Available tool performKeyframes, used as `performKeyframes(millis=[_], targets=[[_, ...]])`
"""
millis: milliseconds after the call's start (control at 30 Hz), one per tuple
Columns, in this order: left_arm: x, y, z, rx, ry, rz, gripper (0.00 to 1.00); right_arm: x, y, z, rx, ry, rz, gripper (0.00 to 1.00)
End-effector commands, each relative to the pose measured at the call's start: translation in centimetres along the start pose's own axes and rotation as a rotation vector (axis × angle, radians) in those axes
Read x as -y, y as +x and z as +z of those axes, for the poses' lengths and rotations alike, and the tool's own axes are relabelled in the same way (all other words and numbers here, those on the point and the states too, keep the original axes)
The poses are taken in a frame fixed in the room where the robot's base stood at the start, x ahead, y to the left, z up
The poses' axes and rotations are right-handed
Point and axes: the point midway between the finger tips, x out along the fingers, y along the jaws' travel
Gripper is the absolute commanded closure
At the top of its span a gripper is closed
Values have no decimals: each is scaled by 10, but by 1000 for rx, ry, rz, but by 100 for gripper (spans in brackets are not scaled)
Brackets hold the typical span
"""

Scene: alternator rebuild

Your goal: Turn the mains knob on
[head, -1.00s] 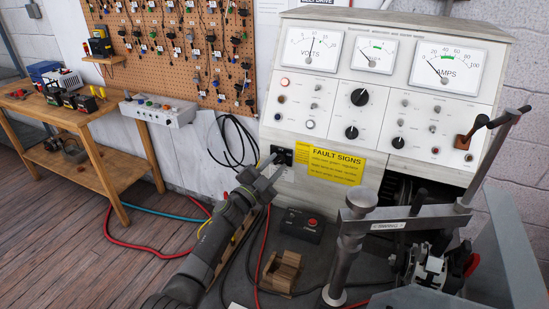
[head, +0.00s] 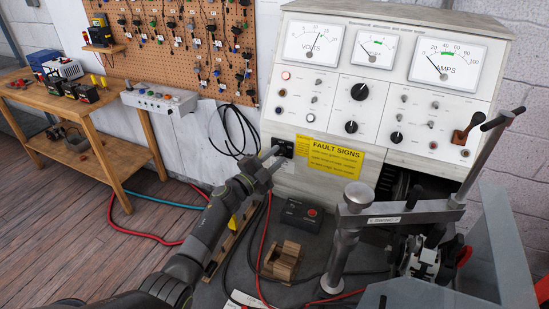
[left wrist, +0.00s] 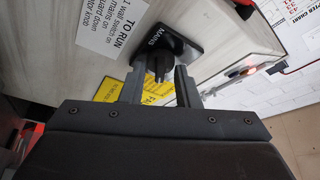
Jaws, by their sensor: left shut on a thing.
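The mains knob is black and sits on a black plate marked MAINS (left wrist: 172,44), low on the left of the pale test bench front. In the left wrist view the knob (left wrist: 160,66) lies between the two fingers of my left gripper (left wrist: 160,88), which is shut on it. In the head view the black plate (head: 283,148) shows left of the yellow fault signs label, and my left gripper (head: 268,160) reaches it from below left. The fingers partly hide the knob there, and its exact angle is hard to read. My right gripper is not in view.
The test bench (head: 340,110) carries dials, knobs and a lever. A yellow label (head: 335,157) is close beside the knob. Cables cross the floor.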

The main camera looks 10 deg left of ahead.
Motion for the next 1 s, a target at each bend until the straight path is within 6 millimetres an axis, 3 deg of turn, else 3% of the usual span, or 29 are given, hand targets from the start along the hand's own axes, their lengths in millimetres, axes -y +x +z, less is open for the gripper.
performKeyframes(millis=[67,100,233,633,767,1000], targets=[[-1,0,0,1,1,2,94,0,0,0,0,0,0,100],[-1,0,0,1,1,2,66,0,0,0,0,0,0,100],[-1,0,0,1,0,1,50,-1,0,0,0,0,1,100],[0,-8,0,1,0,0,50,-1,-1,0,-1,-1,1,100],[-1,-26,1,2,1,1,50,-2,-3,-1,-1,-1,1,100],[-2,-76,2,3,3,2,50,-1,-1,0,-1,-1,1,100]])
